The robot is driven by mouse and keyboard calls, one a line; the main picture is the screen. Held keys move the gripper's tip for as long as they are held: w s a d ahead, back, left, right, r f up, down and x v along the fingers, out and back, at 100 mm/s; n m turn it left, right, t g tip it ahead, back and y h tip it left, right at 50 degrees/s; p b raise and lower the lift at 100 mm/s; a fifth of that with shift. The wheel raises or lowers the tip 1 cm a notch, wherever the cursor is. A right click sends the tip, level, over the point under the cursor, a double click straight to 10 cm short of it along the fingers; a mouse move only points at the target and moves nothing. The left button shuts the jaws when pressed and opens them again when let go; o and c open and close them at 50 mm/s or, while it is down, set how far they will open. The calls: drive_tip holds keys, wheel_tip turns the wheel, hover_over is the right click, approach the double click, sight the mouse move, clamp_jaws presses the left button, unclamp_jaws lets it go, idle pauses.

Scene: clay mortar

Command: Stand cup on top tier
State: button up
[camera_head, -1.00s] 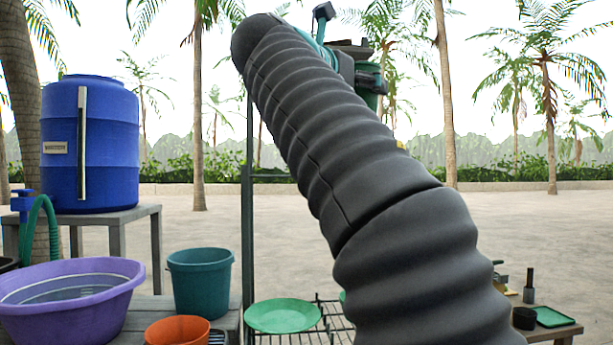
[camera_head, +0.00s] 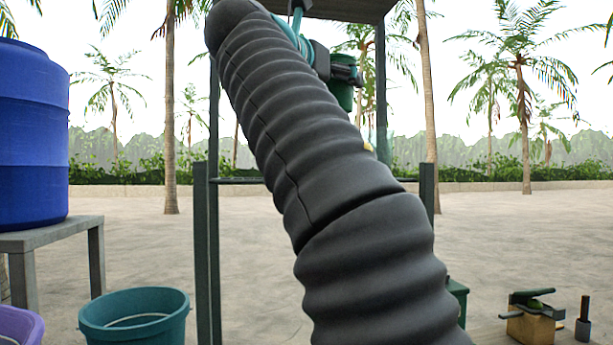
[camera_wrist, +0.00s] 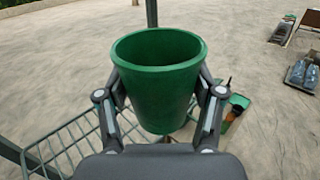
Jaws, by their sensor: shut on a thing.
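A green cup (camera_wrist: 158,85) is held upright between the two fingers of my gripper (camera_wrist: 160,100) in the wrist view. Its open mouth faces up and looks empty. In the head view, part of the cup (camera_head: 342,97) shows behind my arm, beside my gripper (camera_head: 345,72). A dark green rack stands behind my arm, with its left post (camera_head: 207,255) visible. A wire shelf (camera_wrist: 75,145) lies below and left of the cup in the wrist view. My arm hides much of the rack, and I cannot tell which tier this shelf is.
A dark flat panel (camera_head: 345,8) spans the top of the head view. A blue barrel (camera_head: 32,140) on a grey table (camera_head: 60,232), a teal bucket (camera_head: 137,318) and a purple basin (camera_head: 18,328) are at left. A wooden block (camera_head: 530,325) is at lower right. Open paving lies behind.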

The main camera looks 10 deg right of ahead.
drive_tip(key=w+f, duration=0.2)
drive_tip(key=w, duration=0.2)
drive_tip(key=w+f, duration=0.2)
drive_tip(key=w, duration=0.2)
drive_tip(key=w+f, duration=0.3)
drive_tip(key=w, duration=0.1)
drive_tip(key=shift+d, duration=0.1)
drive_tip(key=shift+s+f, duration=0.15)
drive_tip(key=shift+f, duration=1.8)
drive_tip(key=shift+f, duration=0.15)
drive_tip(key=o, duration=1.2)
drive_tip(key=shift+o, duration=0.2)
drive_tip(key=shift+r, duration=0.2)
drive_tip(key=v, duration=1.2)
